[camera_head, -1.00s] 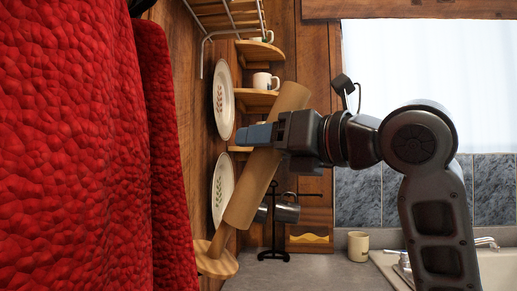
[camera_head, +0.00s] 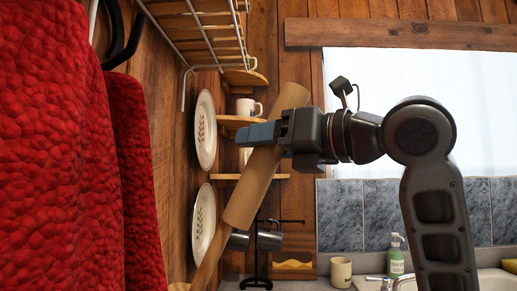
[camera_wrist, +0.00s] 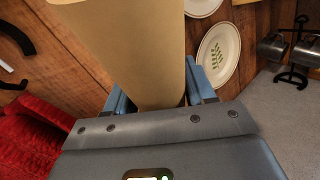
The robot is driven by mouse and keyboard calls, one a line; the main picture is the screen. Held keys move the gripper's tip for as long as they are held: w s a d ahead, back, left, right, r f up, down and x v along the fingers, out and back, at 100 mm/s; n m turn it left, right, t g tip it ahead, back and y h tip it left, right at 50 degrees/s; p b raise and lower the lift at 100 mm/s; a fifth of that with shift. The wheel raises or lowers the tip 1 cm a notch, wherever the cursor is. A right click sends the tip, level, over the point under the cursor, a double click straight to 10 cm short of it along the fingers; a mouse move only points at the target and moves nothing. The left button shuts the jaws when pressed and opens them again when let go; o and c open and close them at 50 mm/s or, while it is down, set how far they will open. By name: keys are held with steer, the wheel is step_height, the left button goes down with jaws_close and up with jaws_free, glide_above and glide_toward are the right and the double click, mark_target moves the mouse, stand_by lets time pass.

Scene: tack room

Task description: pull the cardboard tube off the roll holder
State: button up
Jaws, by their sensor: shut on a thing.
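The cardboard tube (camera_head: 252,187) is a long brown cylinder, tilted with its top to the right in the head view. My gripper (camera_head: 262,133), with blue fingers, is shut on its upper part. The roll holder's wooden rod (camera_head: 209,262) comes out below the tube's lower end, in line with it. How far the rod reaches inside is hidden. The holder's round base (camera_head: 179,287) is mostly cut off at the bottom edge. In the wrist view the tube (camera_wrist: 135,45) lies between the two fingers (camera_wrist: 155,98); no rod shows there.
Red cloth (camera_head: 65,150) hangs at left. Wall plates (camera_head: 205,130), shelves with a white mug (camera_head: 248,107) and a wire rack (camera_head: 215,35) are close behind the tube. A dark stand with metal cups (camera_head: 269,238) is near its lower end. A beige mug (camera_head: 341,272) stands right.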

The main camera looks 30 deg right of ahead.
mark_target(279, 113)
steer(key=shift+s+d+r+p, duration=0.2)
steer(key=shift+d+r+p, duration=0.15)
steer(key=shift+r, duration=0.45)
steer(key=shift+s+d+r+p, duration=0.25)
steer(key=shift+r+p, duration=0.15)
steer(key=shift+r, duration=0.4)
steer(key=shift+s+d+r+p, duration=0.2)
steer(key=shift+d+r+p, duration=0.15)
steer(key=shift+r, duration=0.45)
